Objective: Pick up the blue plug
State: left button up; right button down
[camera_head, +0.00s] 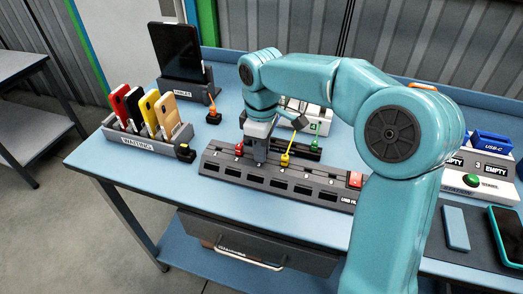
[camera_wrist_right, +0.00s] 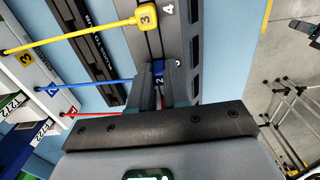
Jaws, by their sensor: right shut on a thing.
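The blue plug (camera_wrist_right: 158,68), marked 2, shows between the fingers of my right gripper (camera_wrist_right: 160,82) in the right wrist view. The gripper is shut on it, at the grey socket strip (camera_wrist_right: 190,45). A blue cable (camera_wrist_right: 92,84) runs from it to the left. In the head view my right gripper (camera_head: 261,158) points down onto the strip (camera_head: 222,160), between the red plug (camera_head: 239,149) and the yellow plug (camera_head: 285,160). The blue plug is hidden there. I cannot tell whether it is clear of its socket. My left gripper is not in view.
A phone rack (camera_head: 150,143) marked WAITING and a tablet stand (camera_head: 185,92) are on the left. A red switch (camera_head: 355,180) is at the strip's right end. The yellow cable (camera_wrist_right: 75,36) runs close to the gripper. A blue bin (camera_head: 492,142) and phone (camera_head: 507,236) are right.

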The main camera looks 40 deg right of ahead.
notch_tip(320, 180, up, 20)
jog(key=p, duration=0.5)
jog(key=shift+r+p, duration=0.75)
jog(key=shift+p, duration=0.25)
notch_tip(320, 180, up, 3)
jog(key=p, duration=0.3)
jog(key=shift+p, duration=0.35)
jog(key=shift+f, duration=0.15)
jog(key=shift+f+b, duration=7.4)
jog(key=shift+f, duration=2.65)
